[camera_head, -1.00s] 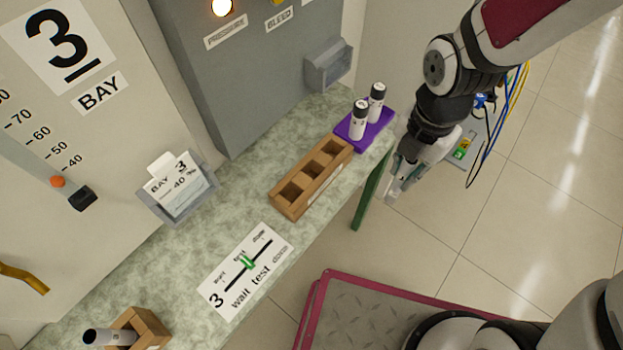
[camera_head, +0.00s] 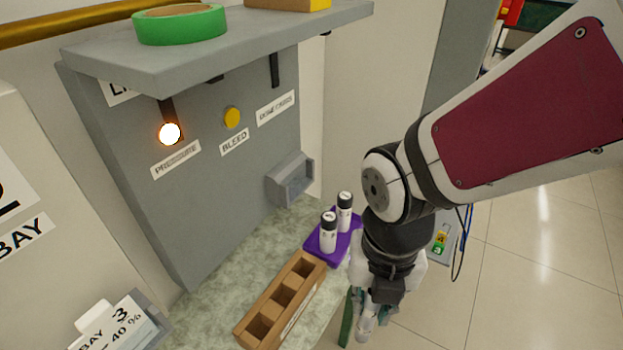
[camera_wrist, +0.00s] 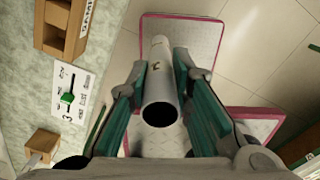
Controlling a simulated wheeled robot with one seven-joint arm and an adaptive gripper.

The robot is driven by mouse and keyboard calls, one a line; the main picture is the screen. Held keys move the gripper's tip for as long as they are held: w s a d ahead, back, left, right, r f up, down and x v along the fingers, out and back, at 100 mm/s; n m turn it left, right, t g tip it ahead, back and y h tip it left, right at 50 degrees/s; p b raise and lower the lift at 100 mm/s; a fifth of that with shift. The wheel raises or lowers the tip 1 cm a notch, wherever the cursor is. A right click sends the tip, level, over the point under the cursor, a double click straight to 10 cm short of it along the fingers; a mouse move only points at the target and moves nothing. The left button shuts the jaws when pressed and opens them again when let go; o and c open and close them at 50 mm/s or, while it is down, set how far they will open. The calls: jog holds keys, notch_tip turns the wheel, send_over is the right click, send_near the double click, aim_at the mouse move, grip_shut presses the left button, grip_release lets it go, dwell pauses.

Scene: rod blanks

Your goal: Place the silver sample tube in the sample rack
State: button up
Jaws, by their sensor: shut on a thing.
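My gripper (camera_wrist: 160,68) is shut on a silver-grey tube (camera_wrist: 160,98). The tube lies between the two green-padded fingers, its dark open end toward the wrist camera. In the head view my gripper (camera_head: 368,318) hangs past the counter's front edge, right of the wooden rack; the held tube is hard to make out there. The wooden rack (camera_head: 298,308), likely the sample rack, is on the counter with three square compartments that look empty. Part of it also shows at the upper left of the wrist view (camera_wrist: 75,45).
A purple tray (camera_head: 318,252) with two white, black-capped tubes (camera_head: 328,232) stands behind the rack, close to my arm. A grey wall panel with a shelf (camera_head: 220,45) rises behind the counter.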

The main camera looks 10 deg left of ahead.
jog(key=w+a, duration=0.3)
jog(key=a, duration=0.5)
jog(key=w+a, duration=0.3)
jog(key=a, duration=0.4)
notch_tip(320, 180, down, 7)
jog(key=shift+w+a+p, duration=0.25)
jog(key=shift+a+p, duration=0.1)
jog(key=shift+a, duration=0.05)
jog(key=shift+f, duration=0.1)
jog(key=o, duration=0.9)
